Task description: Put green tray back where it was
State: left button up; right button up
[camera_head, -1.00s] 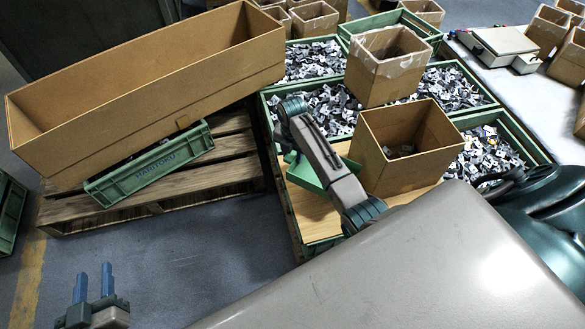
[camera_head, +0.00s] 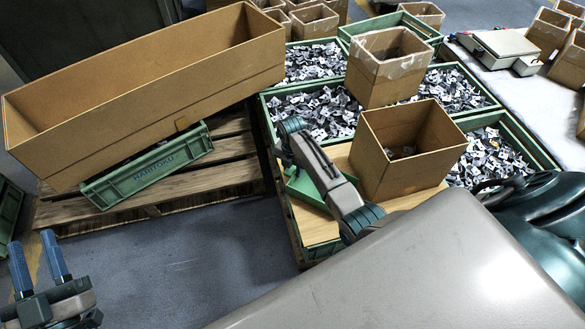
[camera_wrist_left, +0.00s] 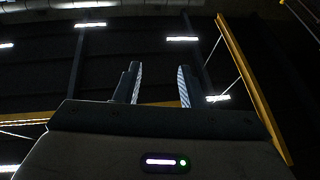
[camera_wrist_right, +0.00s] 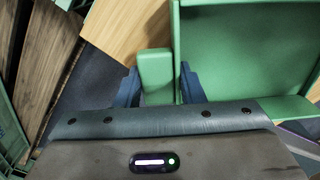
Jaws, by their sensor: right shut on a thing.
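The small green tray (camera_head: 312,192) is partly hidden behind my right arm in the head view, over a light wooden board (camera_head: 312,226). In the right wrist view the tray (camera_wrist_right: 245,55) fills the right side. My right gripper (camera_wrist_right: 157,82) is shut on a green edge piece of the tray. The right fingertips are hidden by the arm in the head view; I cannot tell whether the tray touches the board. My left gripper (camera_head: 36,248) is open and empty at the lower left. Its fingers (camera_wrist_left: 160,85) stand apart in the left wrist view.
An open cardboard box (camera_head: 408,172) stands right of my right arm, on the board. Green crates with stamped parts (camera_head: 312,108) lie behind. A long cardboard box (camera_head: 150,100) rests over a green crate (camera_head: 148,172) and pallet (camera_head: 225,177) at left. Floor (camera_head: 190,265) is clear between.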

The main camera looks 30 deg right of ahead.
jog(key=o, duration=1.2)
jog(key=shift+f, duration=0.1)
